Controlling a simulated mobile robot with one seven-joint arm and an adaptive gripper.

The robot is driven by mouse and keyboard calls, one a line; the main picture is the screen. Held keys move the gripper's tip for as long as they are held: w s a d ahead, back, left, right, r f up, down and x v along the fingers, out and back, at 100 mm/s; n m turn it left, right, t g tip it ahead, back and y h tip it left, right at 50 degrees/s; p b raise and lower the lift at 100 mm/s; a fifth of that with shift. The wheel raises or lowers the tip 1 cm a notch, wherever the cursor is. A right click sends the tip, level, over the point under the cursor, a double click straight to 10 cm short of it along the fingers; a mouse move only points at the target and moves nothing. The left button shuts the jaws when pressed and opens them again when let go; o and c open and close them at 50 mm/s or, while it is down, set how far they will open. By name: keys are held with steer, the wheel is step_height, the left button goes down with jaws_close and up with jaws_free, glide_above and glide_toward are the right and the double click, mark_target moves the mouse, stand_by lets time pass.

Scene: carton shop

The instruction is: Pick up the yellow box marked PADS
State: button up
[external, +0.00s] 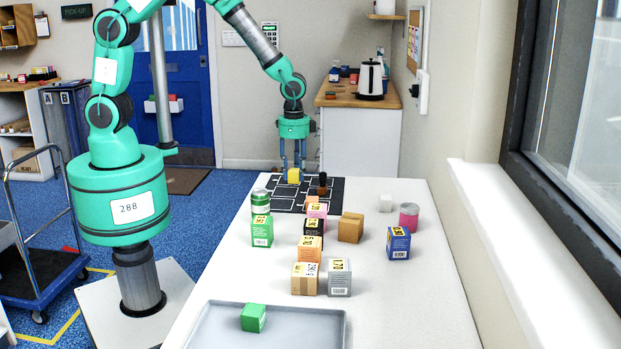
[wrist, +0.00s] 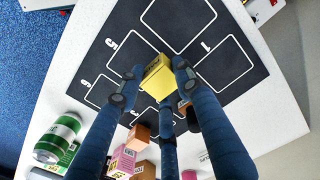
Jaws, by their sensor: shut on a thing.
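The yellow box (external: 294,176) is at the far end of the table, over the black mat with white outlines (external: 335,188). In the wrist view the yellow box (wrist: 157,78) sits between my fingers, with a little dark print on its top edge, too small to read. My gripper (external: 293,167) points down and is shut on the yellow box. In the wrist view my gripper (wrist: 158,88) has blue fingers around the box. I cannot tell whether the box touches the mat or is slightly above it.
A dark bottle (external: 322,184) stands close right of the box. A green can (external: 261,201), a green box (external: 262,231), a pink box (external: 317,210) and several cartons stand nearer. A blue box (external: 398,242) is at right. A grey tray (external: 207,337) holds a green block (external: 253,318).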

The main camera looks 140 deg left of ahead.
steer(key=s+d+r+p, duration=0.2)
steer(key=s+d, duration=0.8)
steer(key=d, duration=0.2)
steer(key=shift+s+r, duration=0.2)
steer(key=shift+d, duration=0.1)
steer(key=shift+w, duration=0.1)
stand_by(0.3)
